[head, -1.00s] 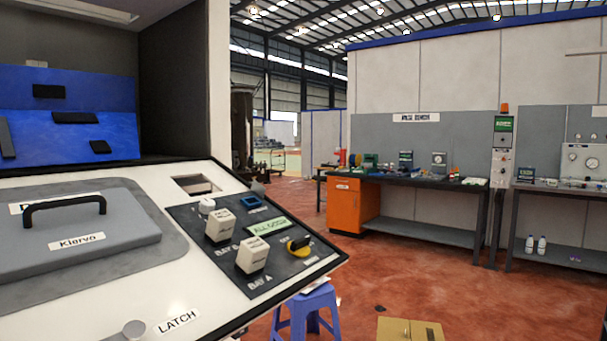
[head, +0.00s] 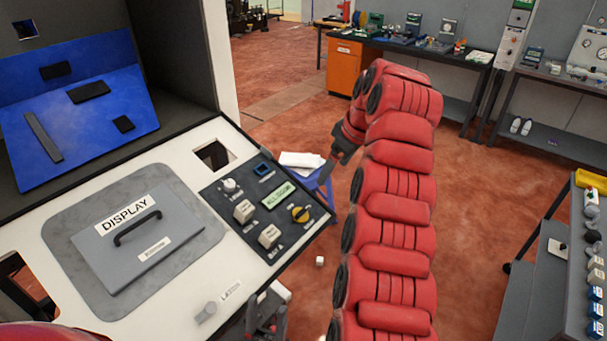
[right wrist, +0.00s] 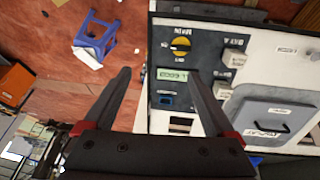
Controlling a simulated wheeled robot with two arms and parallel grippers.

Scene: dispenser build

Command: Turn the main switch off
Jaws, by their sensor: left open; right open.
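The main switch (head: 300,213) is a round yellow knob with a black handle, on the dark control panel (head: 232,228) beside a lit green display (head: 278,196). It also shows in the right wrist view (right wrist: 180,46), next to a MAIN label; I cannot read its setting surely. My right gripper (head: 328,174) is open and empty, above and to the right of the panel; in the right wrist view its fingers (right wrist: 158,74) point toward the panel, apart from the knob. My left gripper (head: 264,312) is open at the bottom, near the console's front edge.
White blocks (head: 244,211) and a small white knob (head: 229,185) sit near the switch. A grey DISPLAY lid (head: 185,232) with a handle lies left. A blue stool (head: 326,184) stands behind the console. A cart (head: 560,282) with parts is at right.

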